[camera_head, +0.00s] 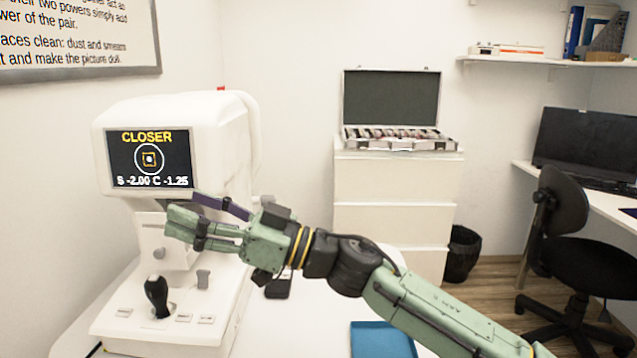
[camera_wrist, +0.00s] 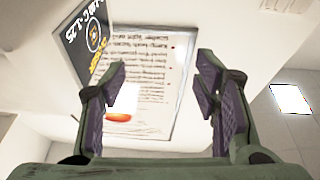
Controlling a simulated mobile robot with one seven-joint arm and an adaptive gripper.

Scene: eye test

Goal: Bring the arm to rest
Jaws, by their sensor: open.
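My arm reaches from the lower right toward the white eye-test machine (camera_head: 180,110) on the left. My gripper (camera_head: 184,210) is open and empty in front of the machine, just below its screen (camera_head: 150,157). The screen reads "CLOSER" and "S -2.00 C -1.25" around a ring target. In the wrist view my gripper (camera_wrist: 161,75) shows two spread fingers with purple pads and nothing between them. The screen (camera_wrist: 88,35) shows there at upper left, turned over. I cannot tell whether a finger touches the machine.
A black joystick (camera_head: 157,296) stands on the machine's base below my gripper. A blue tray (camera_head: 383,340) lies on the white table beneath my arm. An open lens case (camera_head: 400,138) sits on white drawers (camera_head: 392,188) behind. A black chair (camera_head: 565,215) stands at right.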

